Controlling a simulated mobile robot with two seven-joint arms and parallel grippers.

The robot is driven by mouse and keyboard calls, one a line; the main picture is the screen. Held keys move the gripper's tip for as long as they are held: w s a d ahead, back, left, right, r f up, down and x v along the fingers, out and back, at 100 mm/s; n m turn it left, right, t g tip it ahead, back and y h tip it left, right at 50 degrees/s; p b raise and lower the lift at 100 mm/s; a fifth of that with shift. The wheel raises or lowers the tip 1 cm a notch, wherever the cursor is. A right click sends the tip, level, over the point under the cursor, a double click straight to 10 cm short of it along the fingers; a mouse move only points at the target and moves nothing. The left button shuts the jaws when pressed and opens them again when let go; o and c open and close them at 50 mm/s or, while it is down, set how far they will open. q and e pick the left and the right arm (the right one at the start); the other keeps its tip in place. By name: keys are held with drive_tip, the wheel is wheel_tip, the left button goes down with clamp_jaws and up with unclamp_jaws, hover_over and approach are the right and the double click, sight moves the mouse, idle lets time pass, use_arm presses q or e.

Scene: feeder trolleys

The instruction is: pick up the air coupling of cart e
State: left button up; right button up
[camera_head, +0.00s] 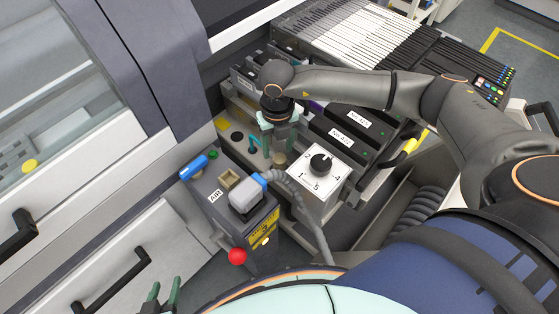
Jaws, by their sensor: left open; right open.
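A grey coupling with a blue collar (247,194) sits on the dark box labelled AIR (212,208), and a grey ribbed hose (292,196) runs from the collar. No letter marking it as cart e's is legible. My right gripper (278,151) points down over the panel behind the box, up and to the right of the coupling. Its green fingers are open, close to a small tan cylinder (279,160); I cannot tell whether they touch it. My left gripper (164,292) is open and empty at the bottom edge, lower left of the box.
The box has a blue lever (194,167), a square tan socket (229,179) and a red knob (237,256). A white dial block (318,174) stands right of the hose. Feeder units (350,40) fill the back. Door handles (112,280) are at lower left.

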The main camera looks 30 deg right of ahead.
sight(280, 158)
drive_tip(key=f, duration=0.5)
drive_tip(key=shift+s+d+f+p, duration=0.15)
drive_tip(key=shift+s+p, duration=0.05)
drive_tip(key=shift+p, duration=0.1)
clamp_jaws()
idle(0.5)
